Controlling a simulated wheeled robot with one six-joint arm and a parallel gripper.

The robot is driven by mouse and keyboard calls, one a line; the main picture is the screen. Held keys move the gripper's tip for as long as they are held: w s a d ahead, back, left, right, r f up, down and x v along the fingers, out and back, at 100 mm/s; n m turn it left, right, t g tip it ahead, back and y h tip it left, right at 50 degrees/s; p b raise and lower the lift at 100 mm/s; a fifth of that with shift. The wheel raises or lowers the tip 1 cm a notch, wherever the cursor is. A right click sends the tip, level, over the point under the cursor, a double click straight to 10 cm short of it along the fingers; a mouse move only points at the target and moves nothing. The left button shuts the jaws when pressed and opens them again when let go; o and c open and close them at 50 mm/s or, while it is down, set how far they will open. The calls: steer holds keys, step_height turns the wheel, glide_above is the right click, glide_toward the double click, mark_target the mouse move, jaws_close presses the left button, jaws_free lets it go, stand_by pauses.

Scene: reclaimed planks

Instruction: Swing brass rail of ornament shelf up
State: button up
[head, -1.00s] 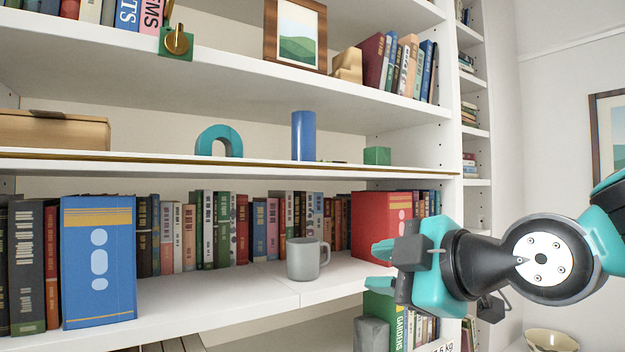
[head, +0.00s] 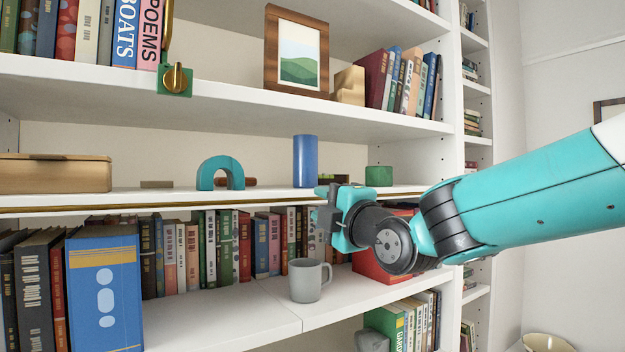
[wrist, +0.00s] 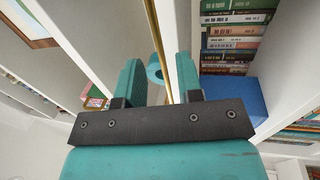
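The ornament shelf (head: 270,196) is the middle white shelf. Its thin brass rail (head: 100,209) lies low along the front edge, and my arm hides part of its right side. My gripper (head: 322,203) is at the shelf's front edge, below the blue cylinder (head: 305,160). In the wrist view my gripper (wrist: 158,85) has its two teal fingers apart. The rail (wrist: 157,35) runs lengthwise through the gap between them in that view. I cannot tell whether the fingers touch it.
On the ornament shelf stand a teal arch (head: 220,172), a green block (head: 379,174) and a wooden box (head: 55,173). A grey mug (head: 305,281) and rows of books are below. A brass knob (head: 175,78) is at the upper shelf's edge.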

mark_target(314, 199)
steer(key=p+x, duration=0.1)
steer(key=x, duration=0.3)
steer(key=shift+p, duration=0.4)
jaws_close()
